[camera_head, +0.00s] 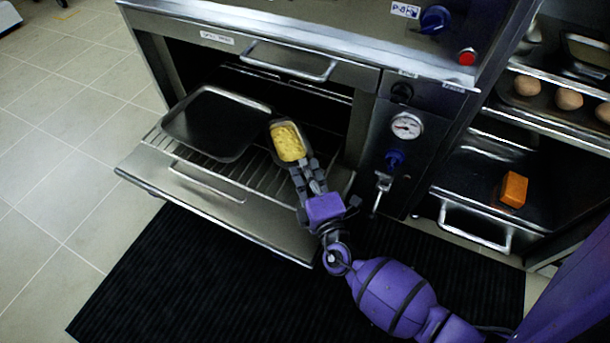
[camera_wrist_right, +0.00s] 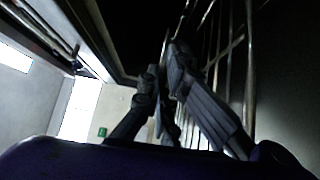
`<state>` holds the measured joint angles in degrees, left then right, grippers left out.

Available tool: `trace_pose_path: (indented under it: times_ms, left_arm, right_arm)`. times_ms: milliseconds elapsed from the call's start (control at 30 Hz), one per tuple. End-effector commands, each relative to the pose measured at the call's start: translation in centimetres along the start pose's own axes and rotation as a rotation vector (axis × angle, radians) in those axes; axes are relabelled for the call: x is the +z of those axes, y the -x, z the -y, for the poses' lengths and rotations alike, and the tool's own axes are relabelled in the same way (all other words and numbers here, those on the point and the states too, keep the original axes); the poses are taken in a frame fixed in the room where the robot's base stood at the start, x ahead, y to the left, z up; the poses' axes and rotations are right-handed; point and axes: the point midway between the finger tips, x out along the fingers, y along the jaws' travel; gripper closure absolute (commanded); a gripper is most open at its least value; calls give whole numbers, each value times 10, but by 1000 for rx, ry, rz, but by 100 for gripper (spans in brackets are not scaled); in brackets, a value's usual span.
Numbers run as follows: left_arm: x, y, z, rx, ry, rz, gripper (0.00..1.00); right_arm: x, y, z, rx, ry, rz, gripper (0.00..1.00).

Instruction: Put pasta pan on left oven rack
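The pasta pan (camera_head: 288,142), a small dark pan with yellow food in it, is at the right half of the pulled-out oven rack (camera_head: 252,172), just right of a large dark tray. My right gripper (camera_head: 304,172) reaches up from below and is shut on the pan's near end. I cannot tell whether the pan touches the rack. In the right wrist view the fingers (camera_wrist_right: 166,78) are close together at the pan's edge, with rack wires (camera_wrist_right: 248,70) to their right. My left gripper is not in view.
The large dark tray (camera_head: 216,122) covers the rack's left half. The oven door (camera_head: 215,190) is folded down beneath the rack. A control panel with a gauge (camera_head: 407,126) stands right of the opening. An orange block (camera_head: 514,190) and several eggs (camera_head: 568,98) are in the right unit.

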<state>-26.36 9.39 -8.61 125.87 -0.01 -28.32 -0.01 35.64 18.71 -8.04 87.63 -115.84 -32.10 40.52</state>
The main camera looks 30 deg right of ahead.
Motion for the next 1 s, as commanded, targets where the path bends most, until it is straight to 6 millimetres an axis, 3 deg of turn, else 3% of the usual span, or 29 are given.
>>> trace_pose_path:
  times_ms: [133,467,633,1000]
  left_arm:
    - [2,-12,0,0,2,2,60]
    - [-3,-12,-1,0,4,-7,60]
    - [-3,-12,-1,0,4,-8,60]
    - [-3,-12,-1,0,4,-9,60]
  right_arm:
    - [0,1,18,3,0,1,100]
    - [-1,1,20,3,0,-1,100]
    - [-1,2,22,-2,-1,-1,77]
    - [0,5,21,-2,0,-1,77]
